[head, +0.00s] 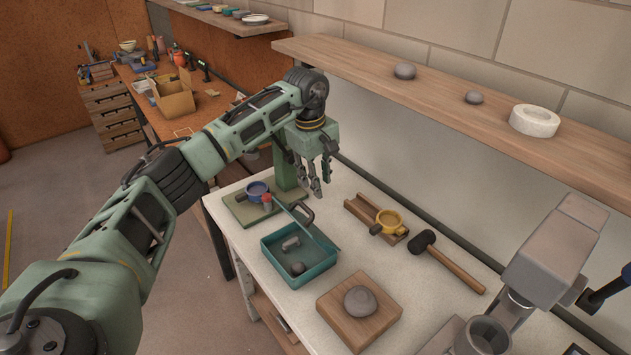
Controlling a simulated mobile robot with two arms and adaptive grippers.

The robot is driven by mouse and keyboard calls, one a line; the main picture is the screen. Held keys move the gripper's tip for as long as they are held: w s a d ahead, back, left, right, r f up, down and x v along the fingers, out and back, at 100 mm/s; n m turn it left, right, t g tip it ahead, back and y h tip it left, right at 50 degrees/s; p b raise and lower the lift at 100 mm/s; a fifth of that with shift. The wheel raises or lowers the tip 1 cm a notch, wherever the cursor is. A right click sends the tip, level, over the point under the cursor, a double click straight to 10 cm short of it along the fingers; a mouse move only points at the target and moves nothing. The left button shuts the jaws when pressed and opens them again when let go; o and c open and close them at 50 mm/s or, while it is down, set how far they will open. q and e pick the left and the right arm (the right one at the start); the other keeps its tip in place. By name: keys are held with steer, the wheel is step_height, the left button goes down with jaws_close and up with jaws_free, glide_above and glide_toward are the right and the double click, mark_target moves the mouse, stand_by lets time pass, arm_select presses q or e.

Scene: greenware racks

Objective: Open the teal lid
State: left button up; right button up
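A teal box (272,257) stands on the white worktop with its top open, so I see inside it. A grey block and a dark round lump lie in it. The teal lid (318,236) shows as a thin slanted plate along the box's back right edge, seen nearly edge-on and apparently raised. A dark handle (303,212) sticks out behind it. My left gripper (315,190) hangs above and behind the handle, fingers down and spread, with nothing between them. It looks apart from the lid. My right gripper is not in view.
A yellow ring (389,221), a mallet (447,262) and a lump on a wooden board (345,325) lie nearby. A wall shelf (450,105) overhangs the back; a grey machine (552,250) stands right.

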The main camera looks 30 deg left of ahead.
arm_select(q)
steer(key=shift+w+d+r+p, duration=0.1)
steer(key=shift+w+r+p, duration=0.2)
steer(key=shift+r, duration=0.25)
steer(key=shift+w+d+r+p, duration=0.15)
steer(key=shift+r+p, duration=0.1)
steer(key=shift+r, duration=0.25)
steer(key=shift+a, duration=0.1)
step_height(320, 180, up, 12)
steer(key=s, duration=0.1)
steer(key=shift+s+a, duration=0.2)
steer(key=shift+a, duration=0.1)
steer(key=shift+f, duration=0.1)
